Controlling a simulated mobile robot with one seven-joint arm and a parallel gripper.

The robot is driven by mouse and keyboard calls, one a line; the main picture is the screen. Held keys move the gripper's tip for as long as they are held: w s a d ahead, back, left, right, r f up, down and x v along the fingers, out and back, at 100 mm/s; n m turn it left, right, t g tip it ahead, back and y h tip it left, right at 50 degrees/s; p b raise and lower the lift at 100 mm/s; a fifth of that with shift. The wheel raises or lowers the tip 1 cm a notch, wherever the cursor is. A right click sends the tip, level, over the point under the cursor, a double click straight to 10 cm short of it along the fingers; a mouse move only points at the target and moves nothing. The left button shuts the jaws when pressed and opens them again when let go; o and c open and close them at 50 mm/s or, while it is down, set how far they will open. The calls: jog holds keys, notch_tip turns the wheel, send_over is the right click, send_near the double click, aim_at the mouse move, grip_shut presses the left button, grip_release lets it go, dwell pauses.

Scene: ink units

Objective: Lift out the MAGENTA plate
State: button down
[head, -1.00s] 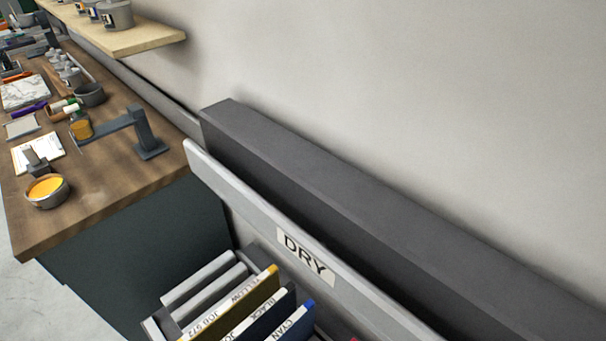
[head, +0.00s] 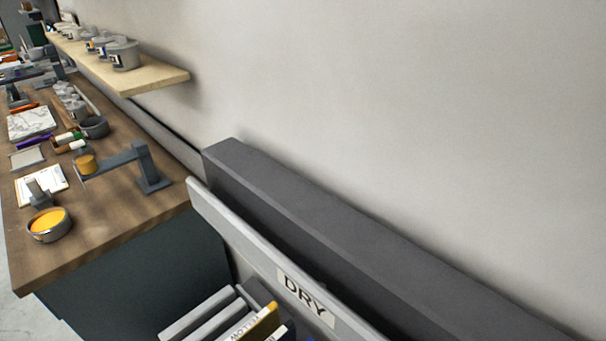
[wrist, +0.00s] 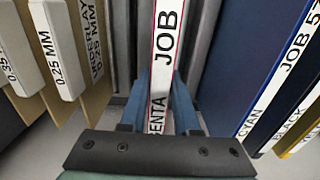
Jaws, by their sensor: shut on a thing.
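In the wrist view the magenta plate (wrist: 168,45) shows its white label edge, with "JOB" and the end of "MAGENTA" readable and a thin red border. The blue fingers of my gripper (wrist: 168,100) stand on either side of this edge and are shut on it. The plate stands upright between its neighbours; its lower part is hidden. In the head view neither my gripper nor the magenta plate shows. The rack there carries a "DRY" label (head: 306,297) on its grey rail.
The cyan plate (wrist: 265,95) and the black plate (wrist: 297,118) stand close on the right in the wrist view. Underlay sheets marked 0.25 MM (wrist: 60,50) stand on the left. The head view shows the yellow plate (head: 250,325), a wooden bench (head: 120,235) and a shelf (head: 150,80).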

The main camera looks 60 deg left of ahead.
notch_tip(320, 180, up, 9)
jog(key=p, duration=0.8)
jog(key=shift+r, duration=0.15)
